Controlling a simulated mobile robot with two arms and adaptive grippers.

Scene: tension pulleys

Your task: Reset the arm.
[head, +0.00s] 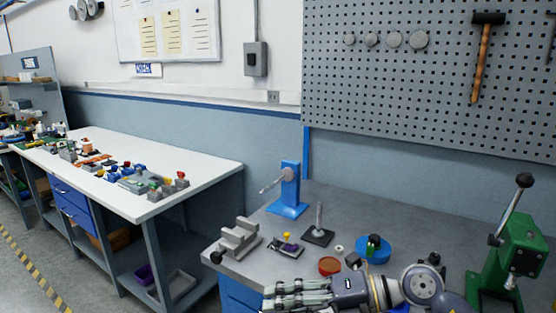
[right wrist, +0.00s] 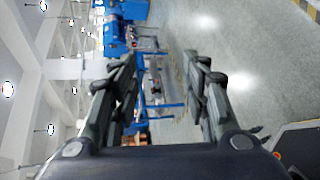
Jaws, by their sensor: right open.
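My right gripper (head: 272,296) shows at the bottom of the head view, its fingers pointing left in front of the grey bench. The joints of my right arm extend to the right of it along the lower edge. In the right wrist view the two fingers of my right gripper (right wrist: 160,64) stand apart with nothing between them. That view is turned on its side and shows floor and distant blue furniture beyond the fingertips. My left gripper is in neither view.
The grey bench (head: 370,211) carries a blue stand (head: 289,188), a grey vise (head: 238,239), a black-based post (head: 318,235), a red-brown disc (head: 329,265), a blue round tray (head: 373,250) and a green press (head: 518,255). A white table (head: 200,172) with small parts stands left.

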